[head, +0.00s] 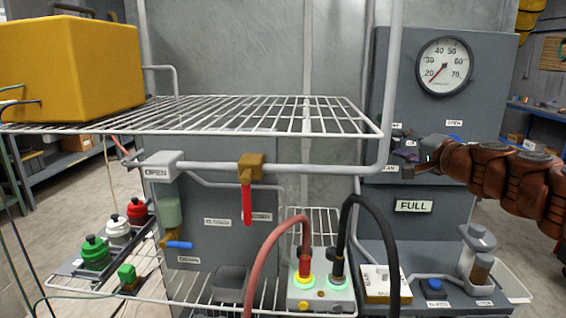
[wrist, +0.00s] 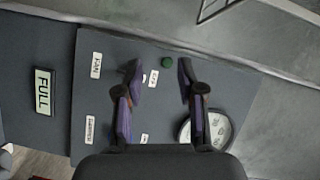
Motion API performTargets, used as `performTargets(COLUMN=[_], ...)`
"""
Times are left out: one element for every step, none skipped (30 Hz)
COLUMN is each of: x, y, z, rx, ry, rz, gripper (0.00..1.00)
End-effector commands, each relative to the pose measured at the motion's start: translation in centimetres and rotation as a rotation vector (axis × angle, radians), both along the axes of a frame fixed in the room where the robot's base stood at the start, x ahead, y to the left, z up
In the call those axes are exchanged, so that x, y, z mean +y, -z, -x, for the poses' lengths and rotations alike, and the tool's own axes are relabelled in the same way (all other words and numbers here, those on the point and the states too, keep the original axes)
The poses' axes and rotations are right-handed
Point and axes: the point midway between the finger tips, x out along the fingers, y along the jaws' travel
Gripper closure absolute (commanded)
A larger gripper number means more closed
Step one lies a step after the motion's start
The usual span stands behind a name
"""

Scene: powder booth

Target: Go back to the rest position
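My gripper (head: 405,162) is at the right in the head view, in front of the grey gauge panel (head: 405,95) and below its round dial (head: 444,66). My brown-sleeved arm reaches in from the right edge. In the wrist view my gripper (wrist: 158,72) has its two dark fingers spread apart with nothing between them. The dial (wrist: 206,129) is partly behind the right finger in that view. I cannot tell how far the fingertips are from the panel.
A white pipe (head: 387,95) and wire shelf (head: 240,115) stand left of my gripper. A yellow box (head: 70,70) sits on the shelf. A FULL display (head: 413,206) is below. Red (head: 262,262) and black (head: 391,240) hoses arch up from a connector box (head: 320,296).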

Motion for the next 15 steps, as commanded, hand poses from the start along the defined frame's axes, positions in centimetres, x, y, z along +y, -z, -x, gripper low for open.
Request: performTargets(x=[3.0, 4.7, 6.9, 8.6, 10.2, 12.1, 13.5, 14.9, 16.5, 17.6, 18.6, 19.6, 20.3, 20.9, 21.3], y=[-0.4, -0.4, -0.1, 0.2, 0.6, 1.2, 1.8, 2.5, 3.5, 4.2, 5.1, 6.4, 7.5, 8.5, 9.9], z=[1.1, 1.8, 2.9, 3.8, 4.7, 5.9, 7.0, 8.1, 9.7, 11.0, 12.3, 14.1, 15.5, 17.0, 18.9], rx=[0.014, 0.023, 0.038, 0.051, 0.065, 0.086, 0.105, 0.125, 0.154, 0.177, 0.202, 0.240, 0.271, 0.305, 0.347], ry=[-0.063, -0.100, -0.151, -0.191, -0.228, -0.276, -0.314, -0.353, -0.401, -0.436, -0.471, -0.515, -0.548, -0.582, -0.618], rz=[0.049, 0.080, 0.122, 0.154, 0.186, 0.231, 0.265, 0.301, 0.348, 0.385, 0.423, 0.472, 0.509, 0.547, 0.599], gripper=[0.61, 0.61, 0.61, 0.61, 0.61, 0.61, 0.61, 0.61, 0.61, 0.61, 0.61, 0.61, 0.61, 0.61, 0.61])
